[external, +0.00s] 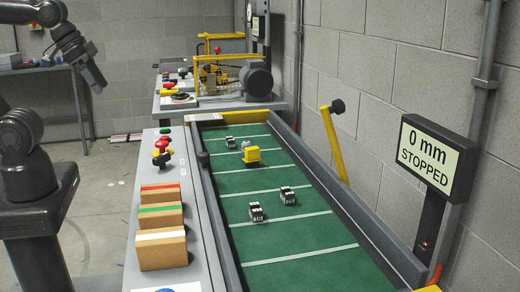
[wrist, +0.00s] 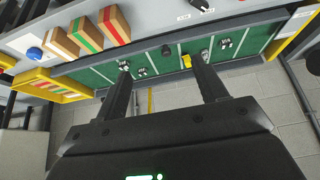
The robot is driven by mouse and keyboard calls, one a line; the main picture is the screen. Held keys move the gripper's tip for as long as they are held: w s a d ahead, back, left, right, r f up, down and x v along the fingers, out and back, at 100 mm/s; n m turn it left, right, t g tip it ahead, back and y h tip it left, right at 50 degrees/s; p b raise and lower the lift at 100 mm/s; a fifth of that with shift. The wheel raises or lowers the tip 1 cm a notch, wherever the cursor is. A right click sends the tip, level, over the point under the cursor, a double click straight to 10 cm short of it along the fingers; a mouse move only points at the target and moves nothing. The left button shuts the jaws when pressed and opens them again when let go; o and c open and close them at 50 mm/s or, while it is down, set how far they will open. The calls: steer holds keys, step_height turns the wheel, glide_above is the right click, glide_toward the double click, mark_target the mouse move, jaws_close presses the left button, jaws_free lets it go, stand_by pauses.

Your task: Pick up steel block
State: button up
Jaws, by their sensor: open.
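Several small black-and-silver blocks lie on a green belt (external: 310,250) with white cross lines: one near the front (external: 256,212), one to its right (external: 287,195), and one farther back (external: 230,142). A yellow piece with a grey top (external: 250,155) stands between them and also shows in the wrist view (wrist: 186,61). I cannot tell for certain which piece is the steel block. My gripper (wrist: 160,64) is open and empty, its two fingers spread, with the belt well beyond them. In the external view my gripper (external: 94,78) is raised at the upper left, away from the belt.
Three cardboard boxes with red (external: 160,194), green (external: 160,216) and white (external: 161,250) stripes stand on the grey ledge left of the belt. A red knob (external: 161,145) is behind them. A "0 mm STOPPED" sign (external: 437,158) and yellow lever (external: 333,140) stand at the right.

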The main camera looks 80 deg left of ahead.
mark_target(293, 193)
steer(key=shift+w, duration=0.1)
